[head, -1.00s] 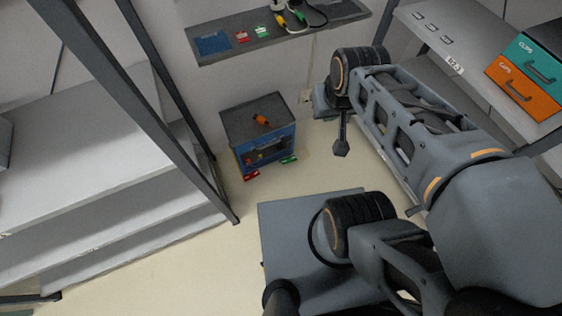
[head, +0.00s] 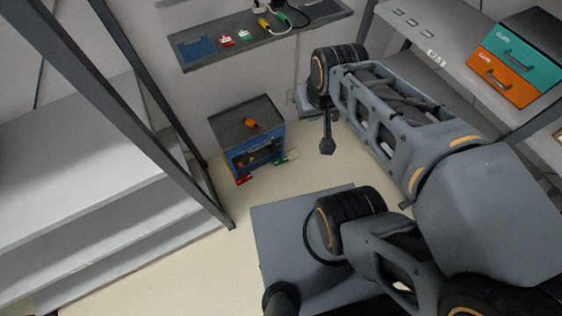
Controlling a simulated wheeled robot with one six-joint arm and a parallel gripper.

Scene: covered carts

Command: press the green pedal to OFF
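The green pedal (head: 280,161) is small and lies on the floor at the front right of a blue cart with a dark top (head: 247,117). It is too small to tell which way it is tilted. A red pedal (head: 244,180) lies on the floor to its left, by the cart's front corner. My gripper (head: 327,146) hangs down from my wrist, to the right of the green pedal in the picture and apart from it. It shows as one narrow dark shape, so its finger opening cannot be made out.
A wall shelf (head: 205,62) above holds a blue panel, red and green items and cables. A grey rack (head: 95,205) stands left. A right shelf bears teal (head: 515,51) and orange (head: 503,80) drawers. Floor before the cart is open.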

